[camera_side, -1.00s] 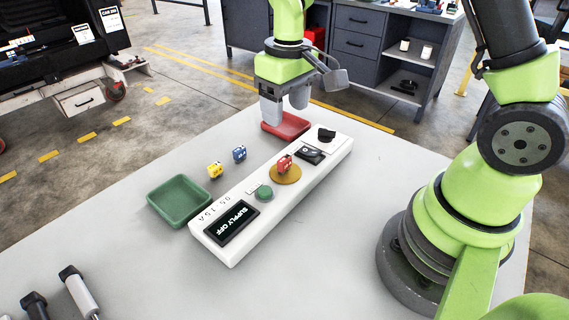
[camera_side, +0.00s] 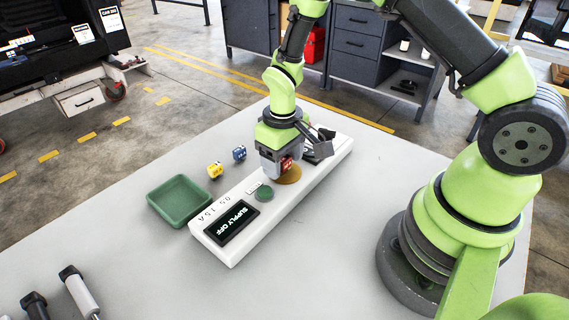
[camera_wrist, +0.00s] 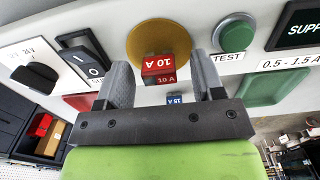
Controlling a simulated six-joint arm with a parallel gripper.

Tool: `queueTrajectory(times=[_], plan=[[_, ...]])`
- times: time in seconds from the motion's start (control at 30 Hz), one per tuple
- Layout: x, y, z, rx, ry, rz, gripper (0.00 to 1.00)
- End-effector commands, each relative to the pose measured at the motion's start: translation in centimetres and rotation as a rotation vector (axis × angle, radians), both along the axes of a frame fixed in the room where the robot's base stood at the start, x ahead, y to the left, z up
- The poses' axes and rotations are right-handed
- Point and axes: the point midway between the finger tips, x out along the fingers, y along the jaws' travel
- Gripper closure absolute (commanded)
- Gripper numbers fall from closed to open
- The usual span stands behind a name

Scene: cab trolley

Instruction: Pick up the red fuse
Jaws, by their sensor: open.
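The red fuse (camera_side: 286,164), marked 10 A, sits on a round brass-coloured disc (camera_side: 291,176) on the white panel (camera_side: 225,249). My gripper (camera_side: 281,167) is low over the panel at the fuse and partly hides it in the side view. In the wrist view the red fuse (camera_wrist: 159,68) lies between the two grey fingers of my open gripper (camera_wrist: 162,82), with a gap on each side. The disc (camera_wrist: 140,42) shows behind it. I cannot tell whether a finger touches the fuse.
The panel has a green TEST button (camera_side: 264,194), a display reading SUPPLY OFF (camera_side: 232,222) and a black rotary knob (camera_wrist: 36,77). A yellow fuse (camera_side: 215,170) and a blue fuse (camera_side: 239,153) lie on the table beside a green tray (camera_side: 180,201).

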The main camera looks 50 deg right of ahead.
Motion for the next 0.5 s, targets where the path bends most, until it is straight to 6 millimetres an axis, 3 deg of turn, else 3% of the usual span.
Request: queueTrajectory(times=[0.17,0.4,0.5], plan=[[0.02,-0.01,0.0,0.0,-0.001,0.0,0.38],[0.01,-0.01,0.02,0.0,0.0,0.0,0.91],[0.01,-0.01,0.02,0.0,0.0,0.0,0.91]])
